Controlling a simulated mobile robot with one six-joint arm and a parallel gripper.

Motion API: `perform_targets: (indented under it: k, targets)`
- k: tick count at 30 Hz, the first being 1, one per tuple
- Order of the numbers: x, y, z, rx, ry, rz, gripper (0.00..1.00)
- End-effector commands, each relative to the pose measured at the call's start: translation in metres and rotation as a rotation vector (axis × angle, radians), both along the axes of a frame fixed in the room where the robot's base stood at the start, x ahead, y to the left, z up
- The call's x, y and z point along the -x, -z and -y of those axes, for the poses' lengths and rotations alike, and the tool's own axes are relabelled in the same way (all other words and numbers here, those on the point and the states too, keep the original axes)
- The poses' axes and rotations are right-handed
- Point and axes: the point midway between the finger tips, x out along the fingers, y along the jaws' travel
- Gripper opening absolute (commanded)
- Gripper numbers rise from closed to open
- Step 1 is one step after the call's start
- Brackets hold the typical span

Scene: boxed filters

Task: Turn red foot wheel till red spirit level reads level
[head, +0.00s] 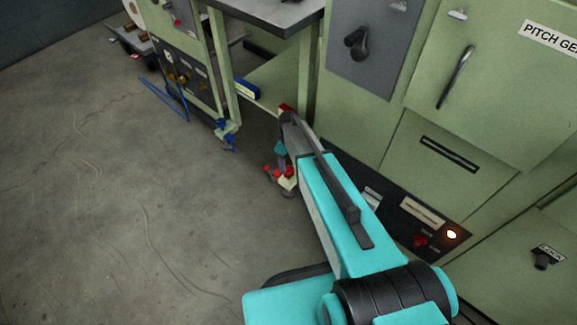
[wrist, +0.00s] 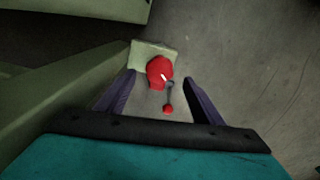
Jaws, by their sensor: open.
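The red foot wheel (wrist: 158,70) shows in the wrist view, in front of a pale green foot plate (wrist: 148,52). A short crank with a small red knob (wrist: 168,109) hangs from it. My gripper (wrist: 160,77) is open, one dark purple finger on each side of the wheel; I cannot tell whether either touches it. In the head view the red wheel (head: 289,171) is low at the cabinet's leg, partly hidden by my arm. A small red piece (head: 286,107) at the shelf edge may be the red spirit level; its bubble cannot be read.
A blue level (head: 246,91) lies on the shelf, and a blue foot wheel (head: 226,132) stands at another leg. Green cabinets (head: 450,150) flank my arm on the right. The concrete floor (head: 130,210) to the left is mostly clear.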

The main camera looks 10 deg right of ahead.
Motion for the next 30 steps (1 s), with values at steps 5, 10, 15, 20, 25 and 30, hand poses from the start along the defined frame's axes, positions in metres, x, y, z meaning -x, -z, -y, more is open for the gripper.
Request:
perform_targets:
  k: [5, 10, 15, 20, 25, 30]
  targets:
    - [0.001, -0.032, 0.000, 0.000, 0.000, 0.001, 0.61]
    - [0.001, -0.056, 0.000, 0.000, 0.000, 0.000, 0.61]
    - [0.001, -0.071, 0.000, 0.000, 0.000, -0.001, 0.61]
    - [0.001, -0.076, 0.000, 0.000, 0.000, -0.001, 0.61]
    - [0.001, -0.076, 0.000, 0.001, 0.000, -0.002, 0.61]
    - [0.002, -0.076, 0.000, 0.001, 0.000, -0.004, 0.61]
